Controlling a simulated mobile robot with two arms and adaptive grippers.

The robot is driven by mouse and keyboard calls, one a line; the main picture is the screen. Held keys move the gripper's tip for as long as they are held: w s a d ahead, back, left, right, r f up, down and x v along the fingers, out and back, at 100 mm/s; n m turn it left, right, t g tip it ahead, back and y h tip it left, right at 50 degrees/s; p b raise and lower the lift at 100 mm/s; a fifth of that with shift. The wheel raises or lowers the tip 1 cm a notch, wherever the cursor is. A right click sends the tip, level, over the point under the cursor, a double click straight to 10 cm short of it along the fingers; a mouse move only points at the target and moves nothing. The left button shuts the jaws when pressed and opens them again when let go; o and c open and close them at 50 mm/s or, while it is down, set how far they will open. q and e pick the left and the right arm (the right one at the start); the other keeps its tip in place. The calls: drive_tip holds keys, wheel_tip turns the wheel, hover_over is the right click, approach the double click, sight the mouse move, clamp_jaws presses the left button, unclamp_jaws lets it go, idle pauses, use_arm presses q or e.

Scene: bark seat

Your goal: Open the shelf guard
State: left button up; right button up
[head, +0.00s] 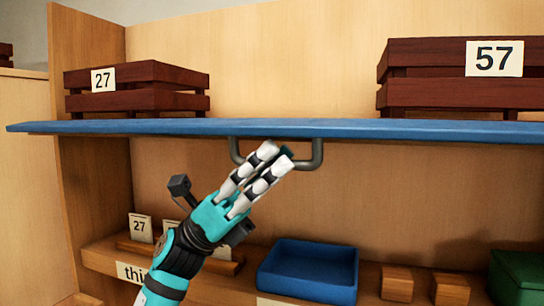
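The shelf guard looks like a long blue board (420,129), seen nearly edge-on, running across the bay below two dark red crates. A grey U-shaped handle (319,152) hangs under its middle. My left gripper (275,157) is at the handle, with its white fingers crossing in front of the handle's middle. The fingers lie close together and hide part of the bar. I cannot tell whether they grip it or only touch it. My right gripper is not in view.
Above the board stand crates marked 27 (138,88) and 57 (450,78). On the lower shelf are a blue tray (308,268), two small wooden blocks (397,284), a green box (520,278) and cards, one marked 27 (141,227). A wooden side panel (88,120) bounds the left.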

use_arm(q)
clamp_jaws()
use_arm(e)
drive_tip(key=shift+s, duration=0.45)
use_arm(q)
drive_tip(key=shift+s+a+r+n+t+h, duration=0.1)
drive_tip(key=shift+n+t+h, duration=0.05)
drive_tip(key=shift+n+t, duration=0.7)
drive_tip(key=shift+s+r+n+t+h, duration=0.1)
drive_tip(key=shift+n+t+h, duration=0.05)
drive_tip(key=shift+n+t, duration=0.65)
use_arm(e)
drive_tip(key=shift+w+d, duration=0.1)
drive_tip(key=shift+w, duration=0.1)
use_arm(q)
drive_tip(key=shift+r, duration=0.1)
